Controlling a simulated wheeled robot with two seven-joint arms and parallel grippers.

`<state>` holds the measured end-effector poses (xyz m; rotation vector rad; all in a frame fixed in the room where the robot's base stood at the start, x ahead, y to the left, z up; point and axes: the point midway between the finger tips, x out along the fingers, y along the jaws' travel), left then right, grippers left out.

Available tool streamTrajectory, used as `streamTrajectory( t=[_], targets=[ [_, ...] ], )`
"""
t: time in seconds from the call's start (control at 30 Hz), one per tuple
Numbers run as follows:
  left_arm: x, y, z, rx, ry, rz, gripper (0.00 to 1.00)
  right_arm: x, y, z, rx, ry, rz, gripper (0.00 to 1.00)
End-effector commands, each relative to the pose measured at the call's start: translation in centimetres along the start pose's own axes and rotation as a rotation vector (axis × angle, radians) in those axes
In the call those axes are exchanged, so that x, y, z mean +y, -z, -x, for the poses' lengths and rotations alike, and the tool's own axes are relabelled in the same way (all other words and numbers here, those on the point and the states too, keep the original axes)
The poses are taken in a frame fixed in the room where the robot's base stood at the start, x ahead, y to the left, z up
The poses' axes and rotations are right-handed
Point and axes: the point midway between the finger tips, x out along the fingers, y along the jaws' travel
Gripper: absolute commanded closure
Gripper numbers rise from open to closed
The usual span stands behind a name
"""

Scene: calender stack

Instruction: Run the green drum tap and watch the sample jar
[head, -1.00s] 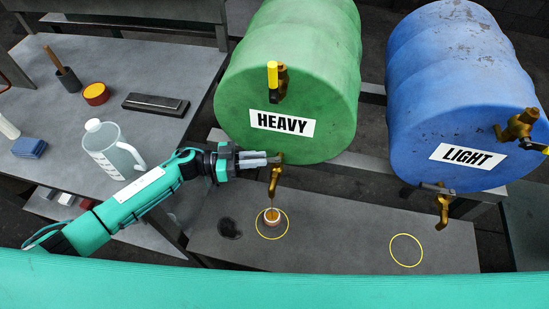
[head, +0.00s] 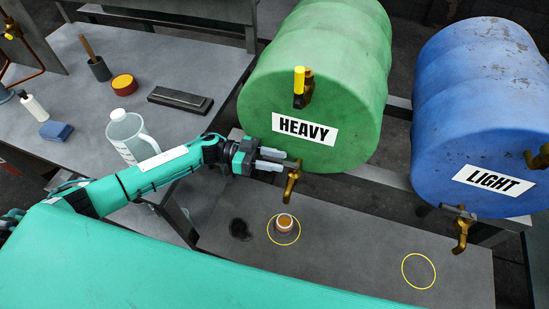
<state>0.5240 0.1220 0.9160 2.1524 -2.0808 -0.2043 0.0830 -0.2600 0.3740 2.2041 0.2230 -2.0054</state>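The green drum (head: 330,70) labelled HEAVY lies on its side. Its brass lower tap (head: 292,184) points down over a small sample jar (head: 284,223). The jar stands upright inside a yellow ring, with amber liquid showing in its mouth. No stream shows between tap and jar. My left gripper (head: 284,160) is at the top of this tap from the left, fingers spread with a gap between the tips. I cannot tell whether the tips touch the tap's handle. My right gripper is out of view.
A blue drum (head: 470,110) labelled LIGHT lies to the right, its tap (head: 461,232) above an empty yellow ring (head: 418,271). A dark stain (head: 240,230) marks the shelf (head: 345,245). A clear jug (head: 128,135) stands on the left bench (head: 195,75), near my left arm.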

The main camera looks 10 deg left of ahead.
Motion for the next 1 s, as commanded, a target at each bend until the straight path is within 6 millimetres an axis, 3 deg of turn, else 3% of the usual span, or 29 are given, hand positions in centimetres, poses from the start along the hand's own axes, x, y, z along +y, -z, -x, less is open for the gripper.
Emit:
streamTrajectory(
  t=[0.27, 0.8, 1.0],
  targets=[
    [0.4, 2.2, 0.1, -0.001, 0.0, -0.005, 0.63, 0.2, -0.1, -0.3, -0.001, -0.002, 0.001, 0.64],
    [3.0, 15.0, 0.1, -0.001, -0.001, -0.006, 0.63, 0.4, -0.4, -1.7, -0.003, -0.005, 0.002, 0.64],
    [3.6, 18.2, 0.0, -0.001, -0.001, -0.003, 0.63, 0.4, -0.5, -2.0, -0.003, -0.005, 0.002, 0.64]
  ],
)
